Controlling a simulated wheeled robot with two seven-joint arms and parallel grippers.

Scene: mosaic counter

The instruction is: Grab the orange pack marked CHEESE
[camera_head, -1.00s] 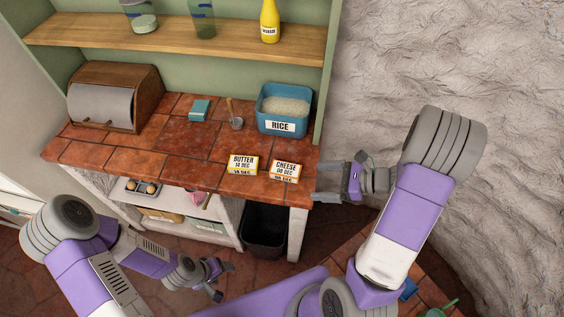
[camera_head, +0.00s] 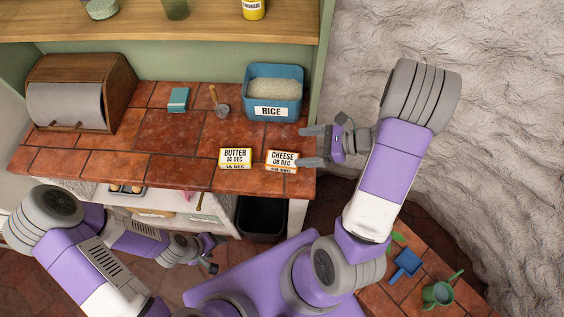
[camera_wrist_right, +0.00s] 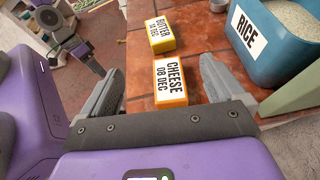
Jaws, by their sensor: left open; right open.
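The orange CHEESE pack (camera_head: 282,160) lies at the front right of the tiled counter. It also shows in the right wrist view (camera_wrist_right: 170,80), ahead of and between the open fingers. My right gripper (camera_head: 308,146) is open and empty, at the pack's right side, with its fingers pointing left; I cannot tell whether the nearer finger touches the pack. It also shows in the right wrist view (camera_wrist_right: 162,88). The yellow BUTTER pack (camera_head: 235,158) lies just left of the CHEESE pack. My left gripper (camera_head: 212,255) is open and empty, low in front of the counter.
A blue RICE tub (camera_head: 273,92) stands behind the packs. A small scoop (camera_head: 222,108), a teal box (camera_head: 178,99) and a wooden bread bin (camera_head: 80,92) stand farther left. The shelf (camera_head: 160,29) is above. A black bin (camera_head: 262,218) is below the counter.

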